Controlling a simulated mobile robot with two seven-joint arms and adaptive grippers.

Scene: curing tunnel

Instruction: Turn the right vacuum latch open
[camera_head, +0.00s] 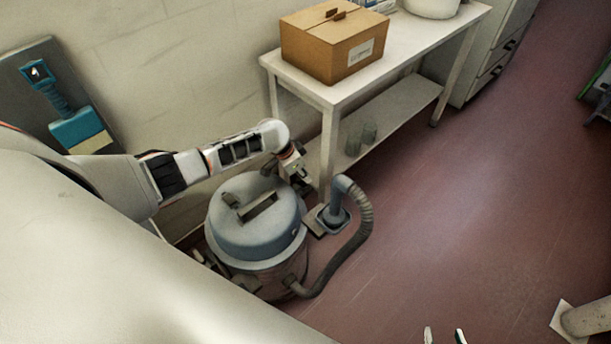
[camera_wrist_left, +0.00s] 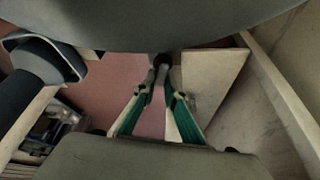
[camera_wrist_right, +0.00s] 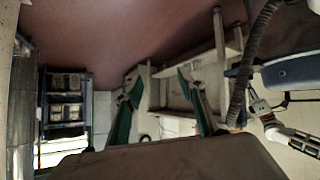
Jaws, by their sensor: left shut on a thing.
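The vacuum (camera_head: 258,225) is a round canister with a blue-grey lid and stands on the floor left of the white table. My left gripper (camera_head: 299,184) is at the lid's far right edge, partly hidden in the head view. In the left wrist view its fingers (camera_wrist_left: 160,76) are closed on a small dark piece under the lid's rim, which appears to be the right vacuum latch (camera_wrist_left: 163,58). How far the latch is turned cannot be told. My right gripper (camera_head: 444,336) is open and empty, away from the vacuum; its spread fingers also show in the right wrist view (camera_wrist_right: 160,76).
A ribbed hose (camera_head: 360,235) curves from the vacuum's front to a nozzle (camera_head: 333,215) at its right. The white table (camera_head: 400,60) with a cardboard box (camera_head: 333,42) stands close behind. A brush (camera_head: 75,120) hangs on the left wall.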

